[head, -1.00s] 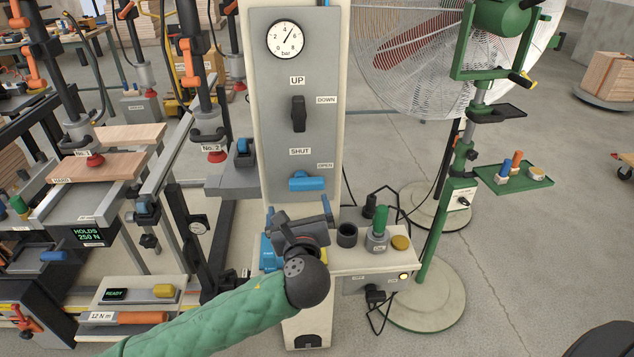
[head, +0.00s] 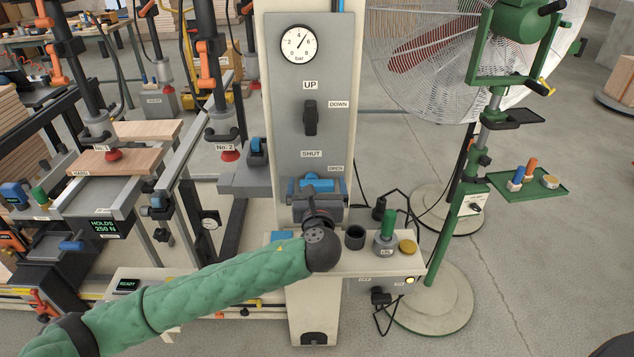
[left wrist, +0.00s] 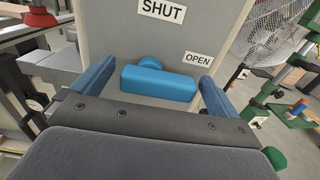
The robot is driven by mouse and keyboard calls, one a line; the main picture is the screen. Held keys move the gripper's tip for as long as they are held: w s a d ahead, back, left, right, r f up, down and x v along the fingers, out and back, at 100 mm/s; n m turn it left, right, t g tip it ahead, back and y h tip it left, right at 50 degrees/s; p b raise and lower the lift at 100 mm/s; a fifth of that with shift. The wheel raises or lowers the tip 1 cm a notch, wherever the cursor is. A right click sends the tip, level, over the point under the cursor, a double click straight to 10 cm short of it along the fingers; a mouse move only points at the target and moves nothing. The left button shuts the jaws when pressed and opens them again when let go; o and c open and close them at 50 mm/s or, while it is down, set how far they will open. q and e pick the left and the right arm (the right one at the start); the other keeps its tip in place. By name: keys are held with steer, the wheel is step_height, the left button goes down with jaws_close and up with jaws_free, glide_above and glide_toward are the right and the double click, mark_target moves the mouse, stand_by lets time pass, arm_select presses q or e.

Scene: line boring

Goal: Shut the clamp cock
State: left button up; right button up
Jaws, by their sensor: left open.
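The clamp cock (head: 308,184) is a blue lever on the grey panel, below the SHUT label and beside the OPEN label. In the left wrist view the cock (left wrist: 160,86) lies level, its bar reaching right toward the OPEN label (left wrist: 198,58). The SHUT label (left wrist: 161,10) is above its pivot. My left gripper (head: 316,190) is in front of the cock, partly hiding it in the head view. Its blue-padded fingers are apart, one to each side of the cock in the left wrist view, with no contact visible. My right gripper is not in view.
Above the cock are a black UP/DOWN lever (head: 310,117) and a round gauge (head: 299,44). A green stand (head: 461,215) is at right.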

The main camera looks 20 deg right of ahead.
arm_select(q)
steer(key=shift+w+d, duration=0.1)
steer(key=shift+w, duration=0.15)
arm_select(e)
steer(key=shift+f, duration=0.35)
arm_select(q)
steer(key=c, duration=1)
